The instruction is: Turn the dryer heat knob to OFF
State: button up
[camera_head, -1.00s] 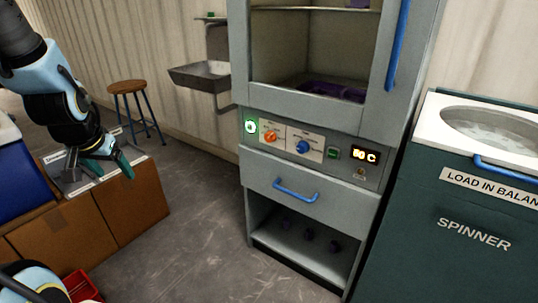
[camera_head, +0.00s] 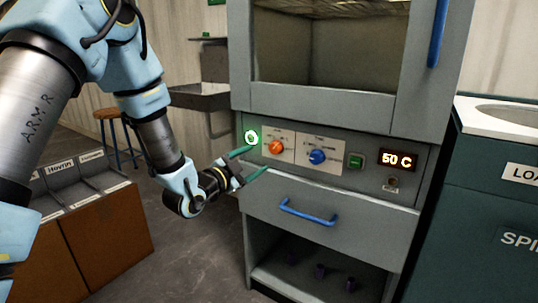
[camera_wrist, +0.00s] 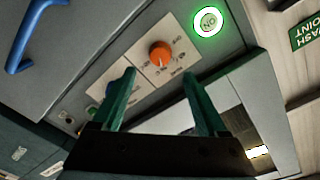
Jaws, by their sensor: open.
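The dryer (camera_head: 300,190) is a grey cabinet with a control panel across its middle. An orange knob (camera_head: 276,147) sits on the left white plate, and a blue knob (camera_head: 317,157) sits on the right one. The plate lettering is too small to read, so I cannot tell the setting. The display (camera_head: 397,160) reads 50 C. My gripper (camera_head: 254,163) is open and empty, just left of and below the orange knob, not around it.
A lit green ring button (camera_head: 252,137) is left of the orange knob, close to my upper finger. A green switch (camera_head: 356,161) is right of the blue knob. A drawer with a blue handle (camera_head: 307,212) is below. The spinner (camera_head: 485,210) stands at the right.

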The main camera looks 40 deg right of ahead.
aim_at(273, 149)
jog(key=x, duration=0.7)
jog(key=shift+d, duration=0.4)
grip_shut()
